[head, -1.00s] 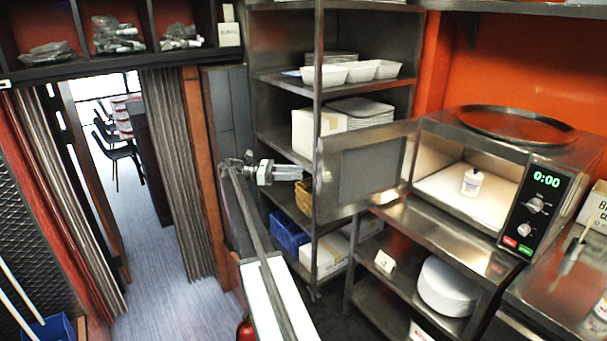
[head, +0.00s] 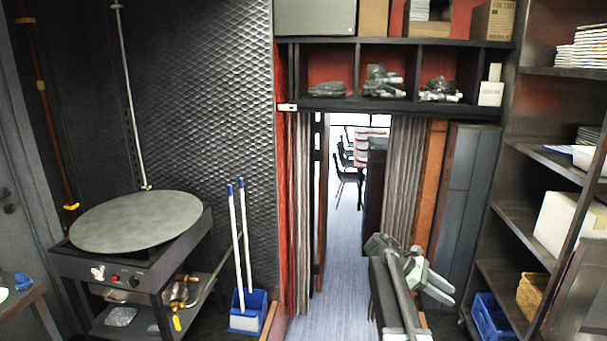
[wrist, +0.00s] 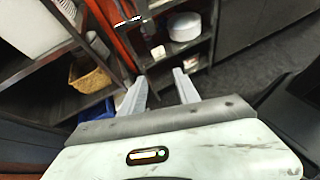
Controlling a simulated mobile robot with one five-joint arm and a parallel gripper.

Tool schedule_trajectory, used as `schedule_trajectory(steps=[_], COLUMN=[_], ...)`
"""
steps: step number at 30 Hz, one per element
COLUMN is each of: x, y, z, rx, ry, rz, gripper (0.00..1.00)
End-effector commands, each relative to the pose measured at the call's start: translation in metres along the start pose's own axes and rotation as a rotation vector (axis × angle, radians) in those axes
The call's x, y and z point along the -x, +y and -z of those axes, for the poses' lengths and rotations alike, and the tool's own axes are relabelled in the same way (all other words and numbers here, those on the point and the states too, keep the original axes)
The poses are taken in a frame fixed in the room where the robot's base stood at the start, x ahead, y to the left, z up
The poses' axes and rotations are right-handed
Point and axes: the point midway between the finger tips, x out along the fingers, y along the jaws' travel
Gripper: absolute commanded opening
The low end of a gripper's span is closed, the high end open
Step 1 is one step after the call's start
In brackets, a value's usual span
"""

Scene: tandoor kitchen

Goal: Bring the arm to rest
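My gripper (head: 437,287) shows in the head view at the lower right, in front of the doorway and close to my body. In the wrist view my gripper (wrist: 160,88) has its two grey fingers apart with nothing between them. It touches nothing that I can see. My arm is folded in, low in the head view.
A metal shelf rack (head: 517,215) with a blue crate (head: 490,317) and a wicker basket (head: 532,295) stands at the right. A griddle stand (head: 120,268) is at the left, with a blue bucket (head: 249,318) beside it. The doorway floor (head: 345,240) is clear.

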Motion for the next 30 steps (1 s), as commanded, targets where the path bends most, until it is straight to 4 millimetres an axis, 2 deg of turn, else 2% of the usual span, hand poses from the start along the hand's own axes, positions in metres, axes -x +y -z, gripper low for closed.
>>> schedule_trajectory(steps=[1,3,6,9,12,15,18,22,30], x=[0.012,0.028,0.053,0.075,0.097,0.118,0.128,0.128,0.128], y=[-0.042,-0.085,-0.144,-0.198,-0.238,-0.251,-0.248,-0.246,-0.246], z=[0.020,0.058,0.104,0.139,0.163,0.176,0.182,0.182,0.182], rx=[-0.036,-0.114,-0.248,-0.410,-0.595,-0.742,-0.853,-0.919,-0.921], ry=[0.106,0.278,0.516,0.727,0.889,0.966,0.976,0.962,0.959], rz=[-0.026,-0.033,0.023,0.155,0.349,0.510,0.598,0.632,0.633], gripper=[0.38,0.38,0.38,0.38,0.38,0.38,0.38,0.38,0.38])
